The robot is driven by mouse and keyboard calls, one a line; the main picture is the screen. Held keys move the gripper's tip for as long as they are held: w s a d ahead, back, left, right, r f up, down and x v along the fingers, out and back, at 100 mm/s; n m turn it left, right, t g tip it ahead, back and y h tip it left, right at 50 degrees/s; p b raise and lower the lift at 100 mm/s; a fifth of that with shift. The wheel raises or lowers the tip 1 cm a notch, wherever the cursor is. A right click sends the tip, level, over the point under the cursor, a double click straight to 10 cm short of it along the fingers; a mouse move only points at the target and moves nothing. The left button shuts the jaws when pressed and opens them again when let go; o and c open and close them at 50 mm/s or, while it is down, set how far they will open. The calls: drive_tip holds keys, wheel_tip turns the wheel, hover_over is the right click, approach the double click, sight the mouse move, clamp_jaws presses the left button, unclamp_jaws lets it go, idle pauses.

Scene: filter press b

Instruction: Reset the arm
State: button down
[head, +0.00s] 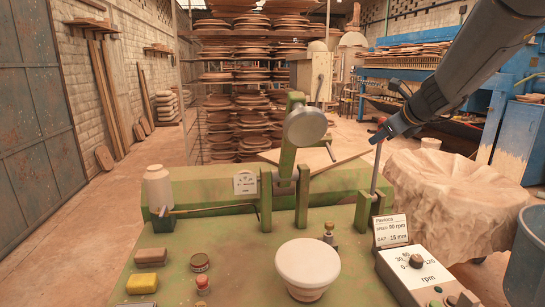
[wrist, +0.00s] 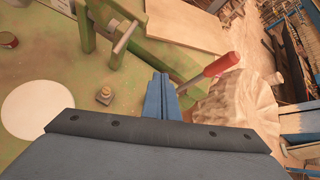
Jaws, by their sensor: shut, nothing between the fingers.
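My arm (head: 470,60) reaches in from the upper right in the head view. My gripper (head: 377,137) is at its lower end, beside the top of a red-handled lever on the green machine. In the wrist view my gripper (wrist: 161,76) has its blue fingers together, with nothing between them. The red handle (wrist: 222,64) lies to the right of the fingers, and its rod runs down toward them. In the head view the lever's rod (head: 375,170) stands slightly tilted at the machine's right side. I cannot tell whether the fingers touch the lever.
The green bench (head: 235,240) holds a white bowl (head: 307,266), a white bottle (head: 158,187), sponges, a small tin and a control box (head: 415,270). A cloth-covered mound (head: 450,195) and a blue bin (head: 527,255) stand to the right. Open floor lies left.

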drive_tip(key=s+a+f+n+g, duration=0.5)
drive_tip(key=s+a+f+n, duration=0.6)
drive_tip(key=s+f+n, duration=0.4)
drive_tip(key=s+a+f+n+g+h, duration=0.1)
drive_tip(key=s+f+n+g, duration=0.1)
drive_tip(key=s+f+n, duration=0.3)
drive_tip(key=s+a+f+n+g+h+b, duration=0.1)
drive_tip(key=s+f+n, duration=0.4)
drive_tip(key=s, duration=0.8)
drive_tip(key=a+n, duration=0.1)
drive_tip(key=n, duration=0.2)
drive_tip(key=shift+s+n+g, duration=0.25)
drive_tip(key=shift+n+g, duration=0.05)
drive_tip(key=shift+g, duration=0.1)
drive_tip(key=shift+f, duration=0.1)
